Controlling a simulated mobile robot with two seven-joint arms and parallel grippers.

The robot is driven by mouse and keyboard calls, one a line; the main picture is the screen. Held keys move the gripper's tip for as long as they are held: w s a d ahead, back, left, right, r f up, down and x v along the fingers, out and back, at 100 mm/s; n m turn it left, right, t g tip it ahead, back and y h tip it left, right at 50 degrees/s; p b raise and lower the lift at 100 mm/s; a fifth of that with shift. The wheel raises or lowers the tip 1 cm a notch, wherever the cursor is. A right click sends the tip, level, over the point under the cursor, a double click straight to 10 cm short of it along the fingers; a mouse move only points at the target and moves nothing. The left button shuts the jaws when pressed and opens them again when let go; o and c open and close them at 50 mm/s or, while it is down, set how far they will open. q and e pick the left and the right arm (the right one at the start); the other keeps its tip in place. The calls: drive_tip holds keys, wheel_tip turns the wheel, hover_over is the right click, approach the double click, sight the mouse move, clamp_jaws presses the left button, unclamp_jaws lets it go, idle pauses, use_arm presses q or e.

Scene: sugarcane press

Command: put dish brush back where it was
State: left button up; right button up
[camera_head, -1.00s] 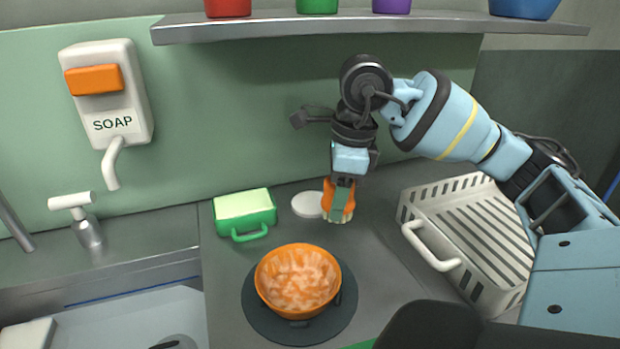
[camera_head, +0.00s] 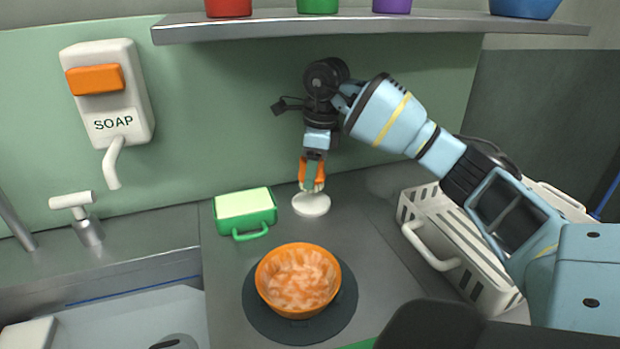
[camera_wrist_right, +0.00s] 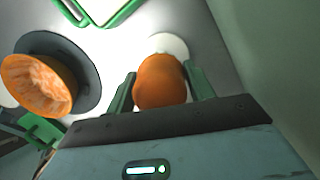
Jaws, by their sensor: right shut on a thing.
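The dish brush (camera_head: 319,172) has an orange top, and my right gripper (camera_head: 312,178) is shut on it. The gripper points down and holds the brush just above a round white disc (camera_head: 311,205) on the counter. In the right wrist view the orange brush top (camera_wrist_right: 160,82) sits between the two green fingers, with the white disc (camera_wrist_right: 168,45) partly hidden behind it. I cannot tell whether the brush touches the disc. My left gripper is not in view.
A green sponge holder (camera_head: 246,211) stands left of the disc. An orange bowl (camera_head: 298,281) with foamy contents sits in front on a dark round mat (camera_head: 347,312). A white slatted rack (camera_head: 445,235) stands to the right. A shelf (camera_head: 360,25) runs above.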

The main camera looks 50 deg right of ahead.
drive_tip(key=shift+f, duration=0.3)
wheel_tip(320, 180, down, 3)
drive_tip(key=shift+f+b, duration=0.1)
drive_tip(key=shift+b, duration=0.2)
drive_tip(key=shift+w+f, duration=0.15)
drive_tip(key=shift+f, duration=0.1)
drive_tip(key=o, duration=0.9)
drive_tip(key=shift+f, duration=0.15)
drive_tip(key=shift+o, duration=0.2)
drive_tip(key=shift+s+d+r+p, duration=0.15)
drive_tip(key=shift+r+p, duration=0.05)
drive_tip(key=shift+r, duration=1.1)
drive_tip(key=shift+s+d+r+p, duration=0.1)
drive_tip(key=shift+s+r+p, duration=0.05)
drive_tip(key=shift+r, duration=1.15)
drive_tip(key=shift+s+d+r+p, duration=0.15)
drive_tip(key=shift+r+p, duration=0.05)
drive_tip(key=shift+r, duration=1.1)
